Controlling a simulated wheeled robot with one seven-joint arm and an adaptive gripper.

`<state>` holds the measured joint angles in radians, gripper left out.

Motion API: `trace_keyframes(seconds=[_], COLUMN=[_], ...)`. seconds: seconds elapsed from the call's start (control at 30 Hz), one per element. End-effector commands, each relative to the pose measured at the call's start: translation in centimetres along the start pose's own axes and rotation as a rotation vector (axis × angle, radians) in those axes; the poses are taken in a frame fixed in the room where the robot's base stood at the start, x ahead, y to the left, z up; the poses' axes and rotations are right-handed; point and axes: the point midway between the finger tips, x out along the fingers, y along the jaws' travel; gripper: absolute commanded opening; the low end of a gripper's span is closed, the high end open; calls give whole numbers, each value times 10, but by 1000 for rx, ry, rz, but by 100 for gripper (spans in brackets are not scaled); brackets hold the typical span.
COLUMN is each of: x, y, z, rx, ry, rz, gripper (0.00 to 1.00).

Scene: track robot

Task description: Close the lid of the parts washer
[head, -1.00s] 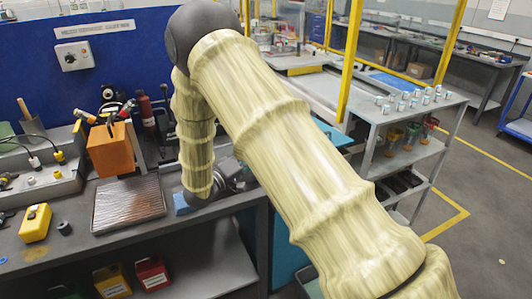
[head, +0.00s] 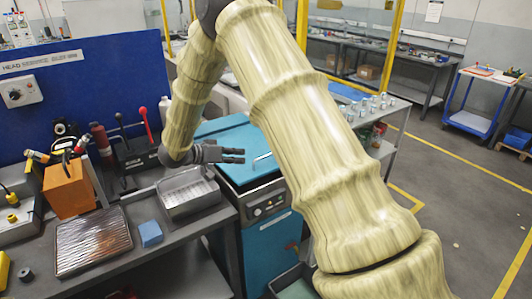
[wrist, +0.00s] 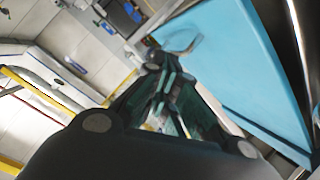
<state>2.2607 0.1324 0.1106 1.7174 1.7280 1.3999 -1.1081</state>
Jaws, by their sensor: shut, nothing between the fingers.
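The parts washer (head: 262,240) is a teal cabinet with a dark control panel on its front, right of the workbench. Its broad teal lid (head: 240,128) shows behind my gripper, partly hidden by my arm. I cannot tell from the head view how far the lid is tilted. In the wrist view a large light blue panel (wrist: 245,65), apparently the lid, fills the upper right. My gripper (head: 240,155) is shut and empty, pointing right, in front of the teal surface in the head view. Its dark fingers show in the wrist view (wrist: 163,85), left of the panel; contact is not visible.
A metal tray (head: 188,193) sits at the bench's right end, below my gripper. A ribbed plate (head: 92,241), a blue block (head: 150,233) and an orange block (head: 68,190) lie further left. A yellow post (head: 302,25) stands behind my arm.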

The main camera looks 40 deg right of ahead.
Motion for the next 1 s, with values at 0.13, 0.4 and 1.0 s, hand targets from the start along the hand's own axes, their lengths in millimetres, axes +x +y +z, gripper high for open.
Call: trace_keyframes(seconds=[0.13,0.4,1.0], x=[15,29,91], y=[19,27,18], z=[-34,-55,-34], rx=[214,441,460], ry=[-184,-373,-388], rz=[-36,-62,-62], gripper=[0,0,0])
